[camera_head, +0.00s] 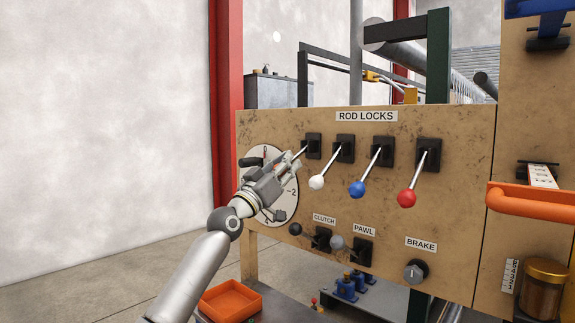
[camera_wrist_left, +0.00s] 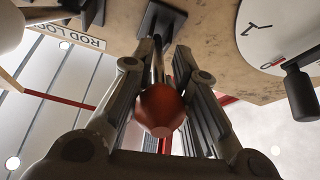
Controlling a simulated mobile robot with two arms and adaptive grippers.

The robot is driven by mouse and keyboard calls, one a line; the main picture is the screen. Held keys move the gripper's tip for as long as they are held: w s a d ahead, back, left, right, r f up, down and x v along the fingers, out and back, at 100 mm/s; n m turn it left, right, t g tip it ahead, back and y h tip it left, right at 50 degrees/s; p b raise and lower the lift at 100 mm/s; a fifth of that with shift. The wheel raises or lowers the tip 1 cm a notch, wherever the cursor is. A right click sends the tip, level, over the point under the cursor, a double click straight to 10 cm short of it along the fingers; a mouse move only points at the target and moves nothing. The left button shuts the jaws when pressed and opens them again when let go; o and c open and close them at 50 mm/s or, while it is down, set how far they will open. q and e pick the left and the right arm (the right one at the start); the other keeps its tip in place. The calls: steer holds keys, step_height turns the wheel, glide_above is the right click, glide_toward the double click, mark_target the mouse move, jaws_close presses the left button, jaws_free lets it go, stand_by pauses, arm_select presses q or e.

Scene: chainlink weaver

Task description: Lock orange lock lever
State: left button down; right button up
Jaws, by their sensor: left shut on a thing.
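The orange lock lever is the leftmost lever under the ROD LOCKS label in the head view. Its rod (camera_head: 302,152) comes out of a black mount (camera_head: 313,144) and slants down and left. Its round orange knob (camera_wrist_left: 162,108) sits between the fingers in the left wrist view, and my gripper hides it in the head view. My left gripper (camera_head: 288,163) is shut on the lever at its knob end, and the fingers lie on both sides of it in the left wrist view (camera_wrist_left: 160,85). My right gripper is not in view.
White (camera_head: 317,182), blue (camera_head: 357,188) and red (camera_head: 407,198) lever knobs stand to the right, the white one close by. A numbered dial (camera_head: 281,207) is behind my left gripper. Clutch and pawl levers and a brake knob (camera_head: 416,271) sit lower on the panel (camera_head: 460,160).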

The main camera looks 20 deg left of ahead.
arm_select(q)
steer(key=shift+w+d+f+g, duration=0.15)
steer(key=shift+w+f, duration=0.05)
steer(key=shift+f, duration=0.4)
steer(key=shift+w+d+f+g, duration=0.15)
steer(key=shift+f, duration=0.45)
steer(key=c, duration=1.6)
jaws_free()
steer(key=shift+o, duration=0.7)
steer(key=shift+s+a, duration=0.1)
steer(key=shift+a, duration=0.05)
steer(key=shift+r, duration=0.2)
steer(key=shift+s+r, duration=0.1)
steer(key=shift+s, duration=0.05)
steer(key=v, duration=1.2)
